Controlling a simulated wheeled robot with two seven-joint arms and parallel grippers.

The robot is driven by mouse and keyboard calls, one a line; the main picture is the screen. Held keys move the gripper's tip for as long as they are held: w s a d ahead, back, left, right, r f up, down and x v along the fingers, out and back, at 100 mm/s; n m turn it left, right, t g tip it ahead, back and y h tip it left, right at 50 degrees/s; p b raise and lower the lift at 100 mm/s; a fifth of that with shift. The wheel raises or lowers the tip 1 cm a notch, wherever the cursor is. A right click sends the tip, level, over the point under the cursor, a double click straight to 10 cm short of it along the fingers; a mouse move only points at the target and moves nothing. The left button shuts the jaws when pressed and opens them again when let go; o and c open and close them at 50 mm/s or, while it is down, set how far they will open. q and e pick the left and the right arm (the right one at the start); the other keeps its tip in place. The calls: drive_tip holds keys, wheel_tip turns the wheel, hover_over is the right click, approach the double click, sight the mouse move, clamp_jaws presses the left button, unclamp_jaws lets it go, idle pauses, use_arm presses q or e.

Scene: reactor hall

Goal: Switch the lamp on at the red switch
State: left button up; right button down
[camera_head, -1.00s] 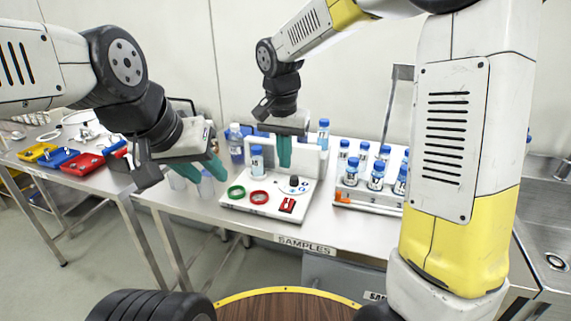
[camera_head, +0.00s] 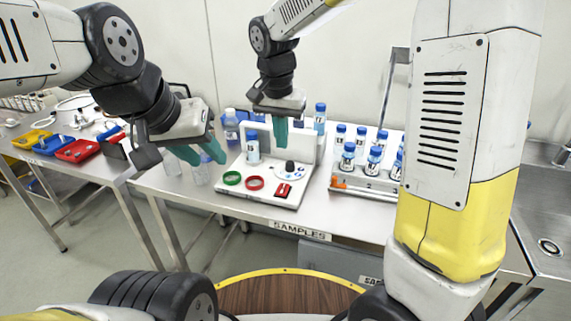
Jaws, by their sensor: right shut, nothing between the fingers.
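The red switch (camera_head: 283,190) sits at the front right of a white panel (camera_head: 262,205) on the steel table. My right gripper (camera_head: 280,132) is shut and empty, its teal fingers pointing down. In the picture it is above and behind the switch, near the panel's upright back; its exact height is unclear. My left gripper (camera_head: 200,152) is open and empty, left of the panel, with its teal fingers apart. I cannot make out for certain which thing is the lamp.
The panel carries a green ring (camera_head: 232,178), a red ring (camera_head: 255,183), a black knob (camera_head: 290,167) and a blue-capped vial (camera_head: 253,150). A vial rack (camera_head: 360,189) stands to the right. Clear containers stand left of the panel. Coloured trays (camera_head: 78,151) lie on the left table.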

sight(285, 185)
drive_tip(key=f, duration=0.4)
drive_tip(key=w+f, duration=0.1)
drive_tip(key=f, duration=0.4)
drive_tip(key=w+f, duration=0.1)
drive_tip(key=f, duration=0.4)
drive_tip(key=shift+d, duration=0.35)
drive_tip(key=shift+w+f+g, duration=0.15)
drive_tip(key=shift+f+g, duration=0.05)
drive_tip(key=shift+g, duration=0.1)
